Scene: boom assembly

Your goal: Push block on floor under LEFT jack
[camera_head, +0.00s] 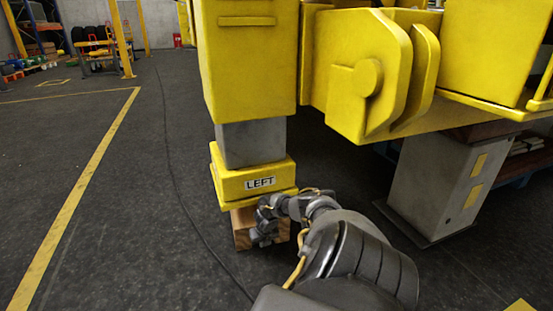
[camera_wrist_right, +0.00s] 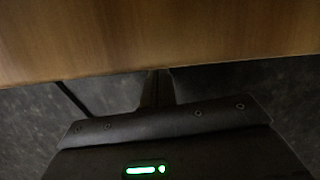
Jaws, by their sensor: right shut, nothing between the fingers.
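The wooden block (camera_head: 241,226) is on the floor below the yellow foot of the LEFT jack (camera_head: 227,181), partly hidden by my right gripper. The foot carries a LEFT label and hangs from a grey column; I cannot tell whether it touches the block. My right gripper (camera_head: 262,238) is shut and empty, low at the front of the block. In the right wrist view the block's wooden face (camera_wrist_right: 160,35) fills the top, and the shut fingers (camera_wrist_right: 157,88) point at its lower edge; I cannot tell whether they touch it. My left gripper is not in view.
A grey support (camera_head: 440,185) with yellow marks stands at the right under the yellow machine (camera_head: 365,70). A dark cable (camera_head: 183,200) and a yellow floor line (camera_head: 85,180) run along the open floor at the left. Shelving stands far back left.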

